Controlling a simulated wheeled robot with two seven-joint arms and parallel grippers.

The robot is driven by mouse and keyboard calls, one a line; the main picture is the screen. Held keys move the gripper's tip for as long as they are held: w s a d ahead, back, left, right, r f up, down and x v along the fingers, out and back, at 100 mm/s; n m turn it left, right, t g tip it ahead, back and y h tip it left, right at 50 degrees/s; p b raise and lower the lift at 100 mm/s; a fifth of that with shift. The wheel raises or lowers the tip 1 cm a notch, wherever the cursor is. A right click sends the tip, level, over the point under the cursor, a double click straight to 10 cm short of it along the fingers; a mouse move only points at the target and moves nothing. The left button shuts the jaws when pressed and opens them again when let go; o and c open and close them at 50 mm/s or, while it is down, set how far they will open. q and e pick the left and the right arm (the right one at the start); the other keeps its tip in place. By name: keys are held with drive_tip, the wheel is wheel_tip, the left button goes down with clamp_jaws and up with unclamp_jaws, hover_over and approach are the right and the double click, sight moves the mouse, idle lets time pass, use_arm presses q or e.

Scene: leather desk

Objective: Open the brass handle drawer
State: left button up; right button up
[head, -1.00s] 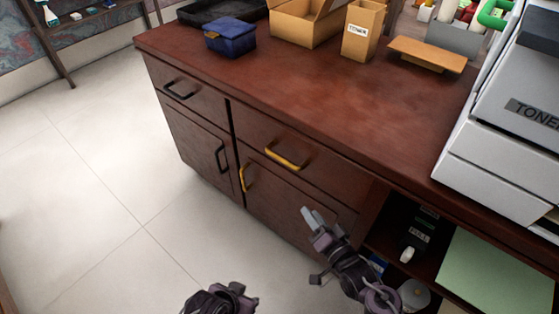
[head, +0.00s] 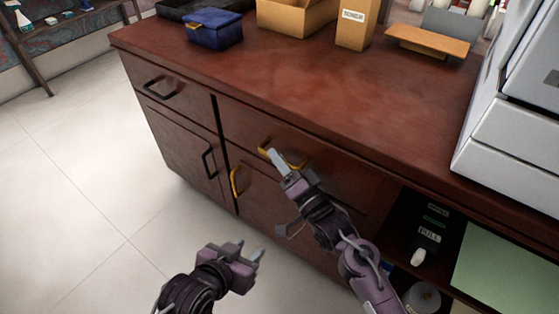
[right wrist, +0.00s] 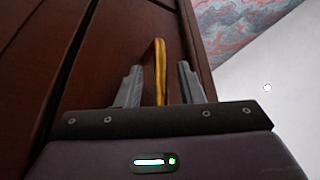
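The brass handle (head: 264,147) is on the front of the upper right drawer (head: 335,168) of the brown desk, and the drawer looks closed. My right gripper (head: 277,160) is at this handle and covers part of it in the head view. In the right wrist view the brass handle (right wrist: 160,68) stands between the two fingers of my right gripper (right wrist: 160,80), with a gap on each side. My right gripper is open. My left gripper (head: 248,252) is lower, in front of the desk, open and empty.
A second brass handle (head: 235,182) is on the door below. Black handles (head: 158,90) are on the left drawer and door. An open shelf (head: 405,250) lies right of my right arm. A blue box (head: 214,32) and cardboard boxes (head: 355,22) stand on top. The floor is clear.

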use_arm(q)
drive_tip(key=shift+w+d+r, duration=0.1)
drive_tip(key=shift+w+r, duration=0.15)
drive_tip(key=shift+r, duration=0.1)
use_arm(e)
drive_tip(key=shift+w+a, duration=0.2)
drive_tip(key=shift+w, duration=0.05)
clamp_jaws()
